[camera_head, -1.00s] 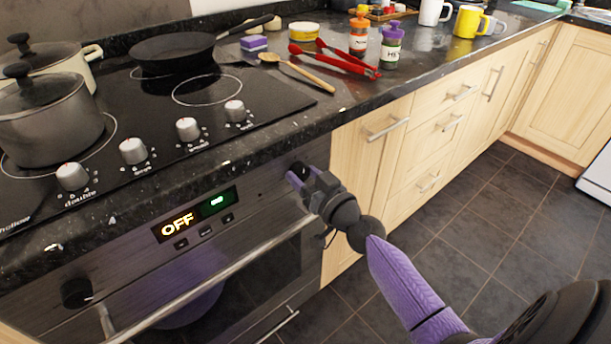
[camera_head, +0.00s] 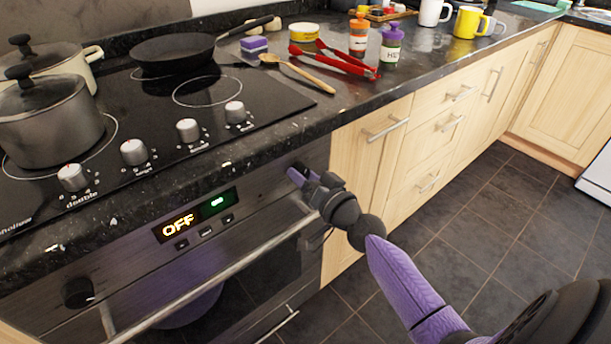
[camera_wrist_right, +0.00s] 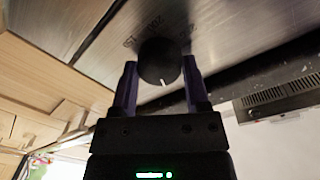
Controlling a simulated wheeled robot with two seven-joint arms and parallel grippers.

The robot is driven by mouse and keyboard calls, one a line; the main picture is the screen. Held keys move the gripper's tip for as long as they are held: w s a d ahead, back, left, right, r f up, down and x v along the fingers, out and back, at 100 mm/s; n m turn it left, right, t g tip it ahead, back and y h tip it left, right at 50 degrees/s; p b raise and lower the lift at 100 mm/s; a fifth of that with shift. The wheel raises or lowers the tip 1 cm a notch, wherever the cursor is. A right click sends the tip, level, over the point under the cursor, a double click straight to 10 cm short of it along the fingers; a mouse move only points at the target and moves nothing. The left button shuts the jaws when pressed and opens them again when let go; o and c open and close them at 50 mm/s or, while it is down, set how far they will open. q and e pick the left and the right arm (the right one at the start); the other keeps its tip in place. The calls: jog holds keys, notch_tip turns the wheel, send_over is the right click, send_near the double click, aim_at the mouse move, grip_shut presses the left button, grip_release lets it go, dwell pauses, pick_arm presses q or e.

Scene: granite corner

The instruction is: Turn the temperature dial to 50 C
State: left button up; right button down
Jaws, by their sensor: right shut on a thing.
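The oven front has a black dial at its right end, and my right gripper (camera_head: 300,176) is shut on it. In the right wrist view the temperature dial (camera_wrist_right: 160,62) is round and black with a white pointer line. It sits between the two purple fingers of the right gripper (camera_wrist_right: 160,85), with markings on the steel panel beside it. The oven display (camera_head: 180,226) reads OFF in orange, with a green window to its right. Another black dial (camera_head: 77,292) is at the oven's left end. My left gripper is not in view.
The oven handle (camera_head: 215,278) runs across the door below the panel. The counter edge overhangs above the dial. The hob (camera_head: 150,110) holds pots and a frying pan (camera_head: 175,52). Red tongs (camera_head: 345,62) and jars lie farther right. The floor is clear.

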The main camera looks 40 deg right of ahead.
jog(key=shift+m, duration=1.8)
jog(key=shift+d+m, duration=0.1)
jog(key=shift+m, duration=0.6)
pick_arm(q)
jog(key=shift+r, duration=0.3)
pick_arm(e)
jog(key=shift+m, duration=1)
jog(key=shift+y, duration=0.3)
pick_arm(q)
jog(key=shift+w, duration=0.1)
pick_arm(e)
jog(key=shift+c, duration=0.4)
grip_release()
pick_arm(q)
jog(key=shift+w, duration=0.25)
